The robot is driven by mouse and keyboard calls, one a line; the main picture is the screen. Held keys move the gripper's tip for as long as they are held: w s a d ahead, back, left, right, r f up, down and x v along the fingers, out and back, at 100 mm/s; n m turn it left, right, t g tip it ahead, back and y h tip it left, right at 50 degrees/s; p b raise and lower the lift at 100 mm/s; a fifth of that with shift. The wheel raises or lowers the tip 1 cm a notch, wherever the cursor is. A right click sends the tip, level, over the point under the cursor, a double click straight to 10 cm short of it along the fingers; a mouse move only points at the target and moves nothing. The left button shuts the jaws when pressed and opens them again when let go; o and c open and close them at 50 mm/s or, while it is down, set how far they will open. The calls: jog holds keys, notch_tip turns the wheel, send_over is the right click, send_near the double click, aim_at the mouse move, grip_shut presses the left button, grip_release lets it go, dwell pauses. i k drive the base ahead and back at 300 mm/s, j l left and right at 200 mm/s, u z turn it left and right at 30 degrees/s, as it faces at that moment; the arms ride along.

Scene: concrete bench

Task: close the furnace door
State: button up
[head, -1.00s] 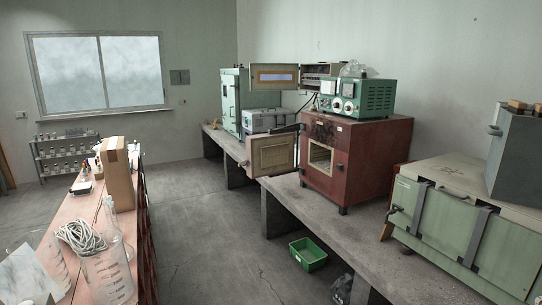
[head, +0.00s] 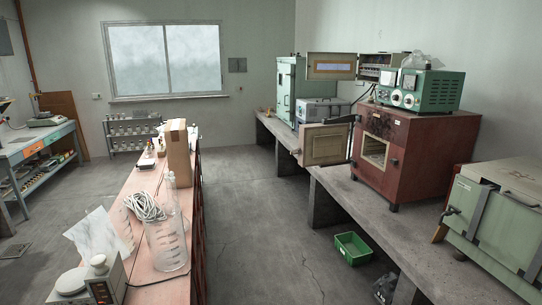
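The furnace (head: 432,150) is a dark red box on the concrete bench at the right of the head view. Its square front opening (head: 375,151) shows a pale lining. My gripper is not in view.
A green instrument (head: 419,90) sits on top of the furnace. The concrete bench (head: 372,207) runs along the right wall, with a green chest (head: 497,225) at near right. A green crate (head: 352,248) lies on the floor. A wooden counter (head: 165,205) stands left; the aisle (head: 250,200) between is clear.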

aim_at(324, 144)
jog(key=i, duration=3.8)
